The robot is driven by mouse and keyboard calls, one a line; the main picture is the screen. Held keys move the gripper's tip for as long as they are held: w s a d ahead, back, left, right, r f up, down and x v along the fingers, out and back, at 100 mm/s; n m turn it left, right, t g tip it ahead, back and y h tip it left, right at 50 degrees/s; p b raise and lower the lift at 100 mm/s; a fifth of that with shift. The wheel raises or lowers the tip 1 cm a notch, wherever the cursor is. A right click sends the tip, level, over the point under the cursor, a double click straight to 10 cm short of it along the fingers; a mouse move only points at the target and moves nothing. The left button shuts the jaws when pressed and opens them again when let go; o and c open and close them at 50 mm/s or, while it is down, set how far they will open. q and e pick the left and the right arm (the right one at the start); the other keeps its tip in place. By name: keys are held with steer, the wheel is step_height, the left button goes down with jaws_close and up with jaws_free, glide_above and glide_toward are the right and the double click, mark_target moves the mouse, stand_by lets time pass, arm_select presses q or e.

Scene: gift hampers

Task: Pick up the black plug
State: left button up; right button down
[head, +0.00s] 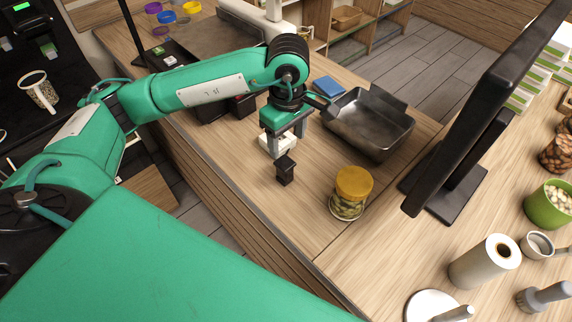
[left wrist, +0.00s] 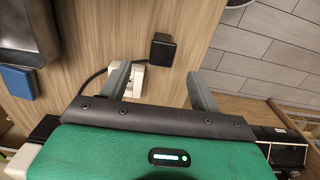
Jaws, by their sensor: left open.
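The black plug (head: 285,170) is a small dark block standing on the wooden counter, near its edge. It also shows in the left wrist view (left wrist: 162,50), just beyond the fingertips and between their lines. My left gripper (head: 287,146) is open and empty, pointing down close to the plug on its far side in the head view. In the left wrist view its two fingers (left wrist: 157,72) stand wide apart, with the plug not between them. A white socket-like piece (left wrist: 137,80) with a dark cable lies by one finger. My right gripper is not in view.
A dark metal tray (head: 372,122) and a blue box (head: 328,87) stand behind the gripper. A yellow-lidded jar (head: 351,192) stands right of the plug. A black monitor (head: 480,115) rises further right. The counter in front of the jar is clear.

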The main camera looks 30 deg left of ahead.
mark_target(285, 162)
arm_select(q)
step_height(285, 162, down, 3)
steer(key=shift+w+f+p, duration=0.1)
steer(key=shift+w+p, duration=0.05)
steer(key=shift+p, duration=0.2)
step_height(285, 162, down, 2)
steer(key=shift+a+f+p, duration=0.1)
steer(key=shift+f+p, duration=0.1)
steer(key=shift+p, duration=0.45)
steer(key=f, duration=0.1)
steer(key=f+p, duration=0.2)
steer(key=shift+s+a+f, duration=0.1)
steer(key=shift+s+a, duration=0.1)
steer(key=shift+s, duration=0.1)
steer(key=shift+f, duration=0.65)
steer(key=c, duration=1.1)
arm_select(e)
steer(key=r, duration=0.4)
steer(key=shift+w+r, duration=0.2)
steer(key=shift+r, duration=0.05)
arm_select(q)
steer(key=shift+r, duration=0.1)
